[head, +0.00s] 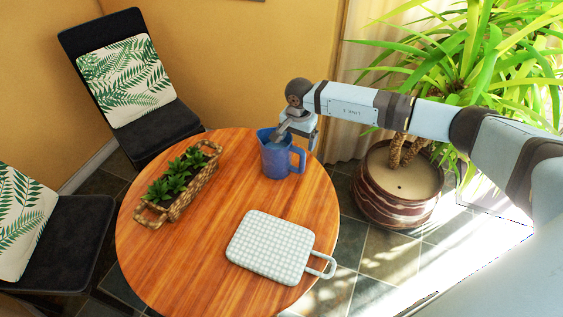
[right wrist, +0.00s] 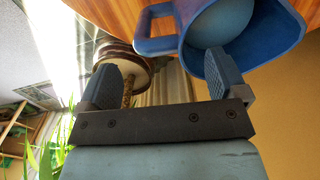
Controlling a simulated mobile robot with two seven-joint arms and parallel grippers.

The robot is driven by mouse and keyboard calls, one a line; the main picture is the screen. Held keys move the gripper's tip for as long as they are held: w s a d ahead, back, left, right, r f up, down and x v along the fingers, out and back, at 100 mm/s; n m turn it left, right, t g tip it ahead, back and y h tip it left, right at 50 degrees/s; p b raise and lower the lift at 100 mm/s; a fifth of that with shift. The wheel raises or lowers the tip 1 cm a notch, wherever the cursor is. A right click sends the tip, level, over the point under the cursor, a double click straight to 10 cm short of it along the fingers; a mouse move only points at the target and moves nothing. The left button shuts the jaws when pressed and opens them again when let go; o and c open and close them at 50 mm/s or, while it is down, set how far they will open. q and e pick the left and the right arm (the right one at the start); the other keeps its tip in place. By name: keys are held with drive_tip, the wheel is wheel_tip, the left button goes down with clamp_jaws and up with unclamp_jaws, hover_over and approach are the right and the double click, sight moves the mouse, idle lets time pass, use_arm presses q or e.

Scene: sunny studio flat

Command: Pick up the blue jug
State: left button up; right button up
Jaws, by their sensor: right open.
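The blue jug (head: 276,161) stands upright near the far edge of the round wooden table (head: 208,262), its handle toward the right. My right gripper (head: 285,132) is at the jug's rim, reaching in from the right and above. In the right wrist view the gripper (right wrist: 162,78) is open, and the jug (right wrist: 268,48) shows with its handle at the top. One finger overlaps the jug's mouth and the other is outside, beyond the handle. I cannot tell whether the fingers touch the jug. My left gripper is not in view.
A wicker planter (head: 183,190) with green plants is left of the jug. A pale checked board (head: 268,247) with a handle lies at the table's front. Two black chairs stand at the left; a large potted plant (head: 397,187) stands right of the table.

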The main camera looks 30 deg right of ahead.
sight(296, 147)
drive_tip(key=shift+f, duration=0.6)
wheel_tip(296, 147, down, 4)
drive_tip(key=shift+r+b, duration=0.1)
drive_tip(key=shift+b, duration=0.95)
drive_tip(key=shift+f, duration=0.3)
drive_tip(key=shift+r, duration=0.1)
drive_tip(key=shift+c, duration=1.4)
drive_tip(key=c, duration=1.4)
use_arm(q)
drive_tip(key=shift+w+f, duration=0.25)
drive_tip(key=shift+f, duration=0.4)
use_arm(e)
drive_tip(key=shift+w+r, duration=0.1)
clamp_jaws()
